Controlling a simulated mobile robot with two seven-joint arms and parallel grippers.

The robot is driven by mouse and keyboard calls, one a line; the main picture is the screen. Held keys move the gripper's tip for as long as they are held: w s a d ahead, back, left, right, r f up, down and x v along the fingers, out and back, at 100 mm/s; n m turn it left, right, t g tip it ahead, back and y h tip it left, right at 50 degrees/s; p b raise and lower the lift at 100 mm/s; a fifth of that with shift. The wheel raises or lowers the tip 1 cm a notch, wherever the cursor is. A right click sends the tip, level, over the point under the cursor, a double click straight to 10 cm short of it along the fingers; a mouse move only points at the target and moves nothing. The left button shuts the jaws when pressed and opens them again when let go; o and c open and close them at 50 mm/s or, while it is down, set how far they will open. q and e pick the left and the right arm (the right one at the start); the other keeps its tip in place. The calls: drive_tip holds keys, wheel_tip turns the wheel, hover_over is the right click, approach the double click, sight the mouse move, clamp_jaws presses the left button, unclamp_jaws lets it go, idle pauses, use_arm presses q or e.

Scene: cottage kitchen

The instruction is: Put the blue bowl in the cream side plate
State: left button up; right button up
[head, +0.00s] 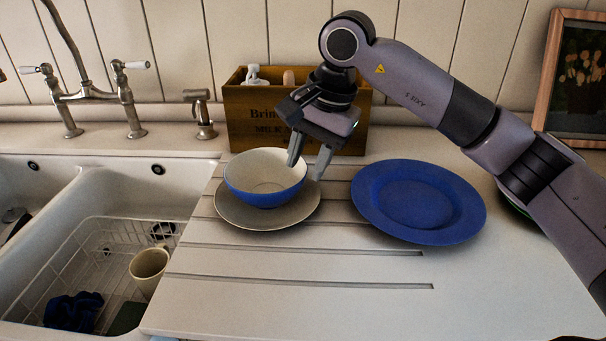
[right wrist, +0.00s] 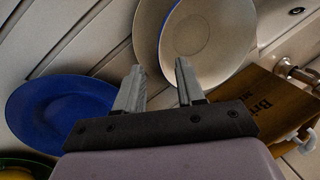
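The blue bowl (head: 266,178), blue outside and cream inside, sits upright in the cream side plate (head: 290,218), a little toward the plate's back left. The plate lies on the ridged white drainboard. My right gripper (head: 308,168) is open at the bowl's right rim, one finger over the bowl's inside edge and the other outside it. In the right wrist view the bowl (right wrist: 210,30) and the plate's edge (right wrist: 148,28) lie beyond the parted fingers, with nothing clamped between them. Whether a finger touches the rim cannot be told. My left gripper is not in view.
A larger blue plate (head: 418,203) lies to the right on the drainboard (head: 300,305). A wooden crate (head: 243,120) with bottles stands close behind the bowl. At left is a sink with a wire rack and a mug (head: 149,270). The board's front is clear.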

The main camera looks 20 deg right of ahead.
drive_tip(key=v, duration=0.8)
drive_tip(key=shift+f, duration=0.1)
